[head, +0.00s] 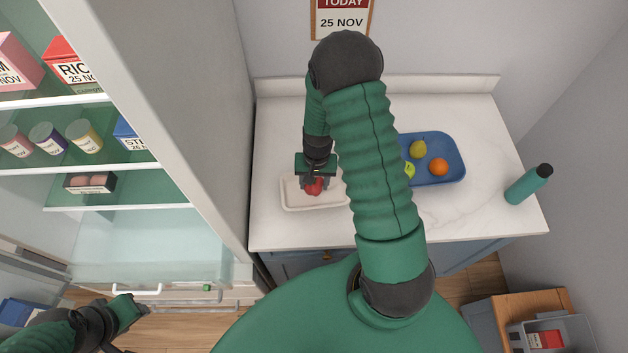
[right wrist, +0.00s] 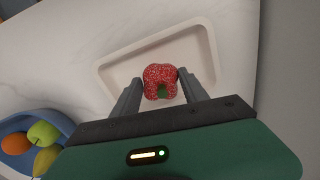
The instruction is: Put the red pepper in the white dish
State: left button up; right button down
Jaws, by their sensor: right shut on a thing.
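The red pepper (head: 314,187) is between the fingers of my right gripper (head: 313,182), which is shut on it. In the right wrist view the red pepper (right wrist: 160,82) shows a speckled red skin and a green stem, with a finger on each side. The white dish (head: 296,204) lies on the counter below the gripper, and its rim shows in the right wrist view (right wrist: 150,36). The pepper is over the dish; I cannot tell if it touches the bottom. My left gripper (head: 128,312) is at the lower left, far from the dish; its fingers are unclear.
A blue tray (head: 455,172) with a pear, an orange and a green fruit is right of the dish, partly behind my right arm. A green bottle (head: 529,184) lies near the counter's right end. An open fridge (head: 110,180) with stocked shelves is at the left.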

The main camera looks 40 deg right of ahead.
jog(key=shift+f, duration=0.15)
jog(key=c, duration=0.6)
grip_release()
jog(key=shift+d, duration=0.2)
